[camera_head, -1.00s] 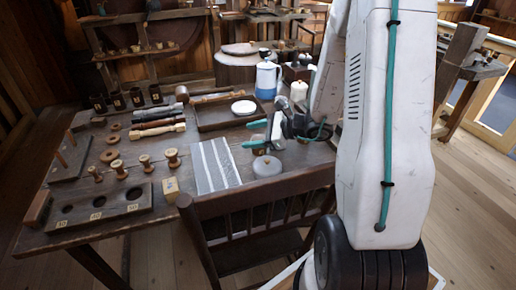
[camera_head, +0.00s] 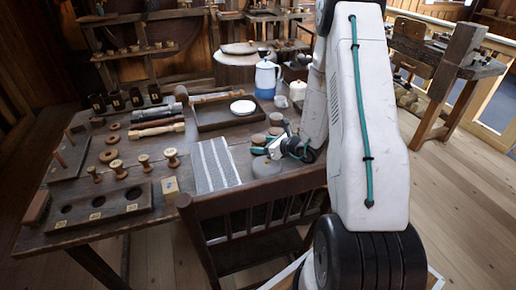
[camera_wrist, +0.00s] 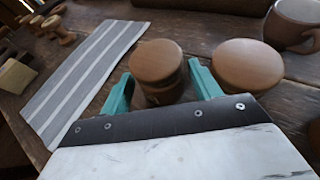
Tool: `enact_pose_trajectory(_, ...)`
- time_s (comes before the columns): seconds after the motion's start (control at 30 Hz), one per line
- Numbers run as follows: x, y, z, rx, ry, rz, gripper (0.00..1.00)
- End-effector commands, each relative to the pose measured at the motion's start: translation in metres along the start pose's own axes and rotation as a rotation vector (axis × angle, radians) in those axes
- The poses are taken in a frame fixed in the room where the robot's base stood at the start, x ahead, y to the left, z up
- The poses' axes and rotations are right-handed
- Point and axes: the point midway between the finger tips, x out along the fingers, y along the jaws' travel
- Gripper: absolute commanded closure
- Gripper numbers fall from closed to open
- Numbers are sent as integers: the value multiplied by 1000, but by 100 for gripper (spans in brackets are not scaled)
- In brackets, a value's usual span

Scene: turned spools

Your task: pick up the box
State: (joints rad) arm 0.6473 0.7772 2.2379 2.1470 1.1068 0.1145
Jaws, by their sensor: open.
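A round turned wooden piece (camera_wrist: 157,62), looking like a small lidded box with a dark groove under its top, stands upright on the table. It also shows in the head view (camera_head: 258,140). My gripper (camera_wrist: 160,82) is open, with one teal finger on each side of this piece; I cannot tell whether either touches it. In the head view my gripper (camera_head: 268,145) is low over the table's right part. A similar round wooden piece (camera_wrist: 247,65) stands just outside the right finger. The lower part of the near piece is hidden by my gripper.
A striped cloth (camera_wrist: 85,65) lies left of my gripper. A brown mug (camera_wrist: 292,22) stands beyond the second piece. A dark tray (camera_head: 225,117) and blue-white pot (camera_head: 266,80) are farther back.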

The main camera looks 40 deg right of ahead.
Motion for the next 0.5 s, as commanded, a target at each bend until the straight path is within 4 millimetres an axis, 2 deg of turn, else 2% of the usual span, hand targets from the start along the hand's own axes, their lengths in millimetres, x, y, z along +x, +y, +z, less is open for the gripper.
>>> enact_pose_trajectory(0.07, 6, 0, 0, 0, 1, 0, 37)
enact_pose_trajectory(0.27, 7, 0, 0, 1, 0, -1, 37)
enact_pose_trajectory(0.3, 7, 0, 0, 1, 0, -1, 49)
enact_pose_trajectory(0.4, 6, 0, 0, 1, 0, -1, 72)
enact_pose_trajectory(0.5, 6, 0, 0, 0, 0, -1, 72)
